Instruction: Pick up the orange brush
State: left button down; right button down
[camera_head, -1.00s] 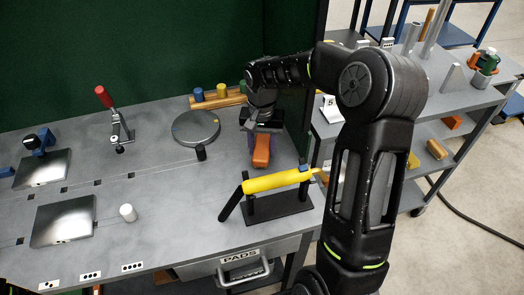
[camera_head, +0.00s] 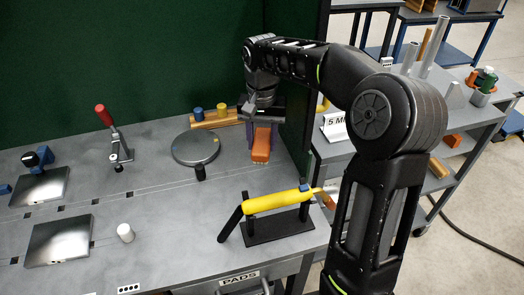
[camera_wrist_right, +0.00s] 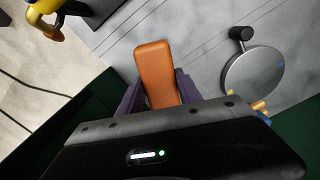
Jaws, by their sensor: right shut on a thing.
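The orange brush (camera_head: 261,147) is between the purple fingers of my right gripper (camera_head: 261,134) at the back right of the grey workbench. My right gripper is shut on it, and the brush appears to hang a little above the bench. In the right wrist view the brush (camera_wrist_right: 154,68) sticks out between the two purple fingers (camera_wrist_right: 157,92), with the bench surface beyond it. Its gripped end is hidden by the gripper. My left gripper is not in view.
A yellow tool (camera_head: 275,201) lies on a black stand in front of the brush. A round grey disc (camera_head: 195,148) and a wooden block with coloured pegs (camera_head: 215,119) are to the left. A green wall (camera_head: 150,50) stands close behind, with a side panel right of the gripper.

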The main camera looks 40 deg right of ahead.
dwell(0.5)
jog(key=c, duration=1.3)
grip_release()
jog(key=c, duration=0.7)
jog(key=shift+r, duration=0.15)
